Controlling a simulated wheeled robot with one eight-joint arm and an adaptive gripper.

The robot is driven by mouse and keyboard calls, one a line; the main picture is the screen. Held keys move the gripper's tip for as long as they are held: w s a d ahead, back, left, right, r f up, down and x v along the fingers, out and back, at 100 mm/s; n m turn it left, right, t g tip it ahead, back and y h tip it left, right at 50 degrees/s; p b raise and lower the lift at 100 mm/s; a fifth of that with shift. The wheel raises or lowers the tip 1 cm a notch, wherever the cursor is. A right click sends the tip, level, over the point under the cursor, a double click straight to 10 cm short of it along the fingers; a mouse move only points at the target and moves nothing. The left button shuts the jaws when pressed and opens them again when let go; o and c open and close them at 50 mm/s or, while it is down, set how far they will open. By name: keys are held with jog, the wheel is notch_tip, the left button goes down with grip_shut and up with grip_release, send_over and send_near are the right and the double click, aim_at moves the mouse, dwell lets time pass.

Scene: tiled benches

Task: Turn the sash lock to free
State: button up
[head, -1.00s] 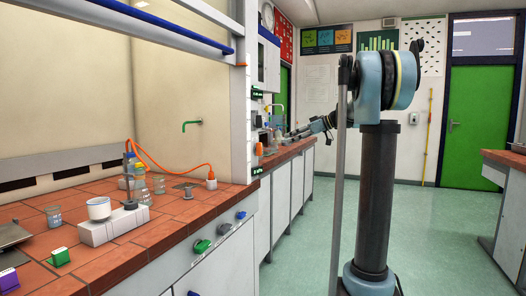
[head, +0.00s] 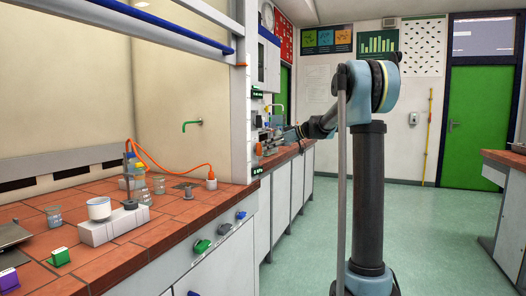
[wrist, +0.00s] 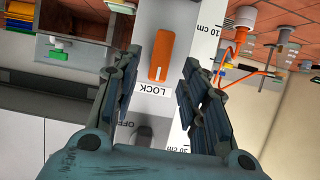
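The sash lock is an orange lever (wrist: 163,55) on the pale post, between the fingers in the wrist view. A white mark shows on its lower end there, beside an upside-down LOCK label (wrist: 153,90). It also shows as a small orange patch (head: 259,149) on the post in the head view. My gripper (wrist: 160,63) is open, one finger on each side of the lever, with visible gaps. I cannot tell how far it is from the lever in depth. In the head view my gripper (head: 274,137) is beside the post's right side and small.
A dark switch (wrist: 144,136) with an OFF label sits below the lever in the wrist view. The post (head: 245,90) carries a centimetre scale. The tiled bench (head: 120,246) holds a white-topped stirrer (head: 98,222), flasks and an orange hose. The floor beside my column is clear.

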aim_at(258, 149)
jog(key=x, duration=0.4)
jog(key=shift+a, duration=0.15)
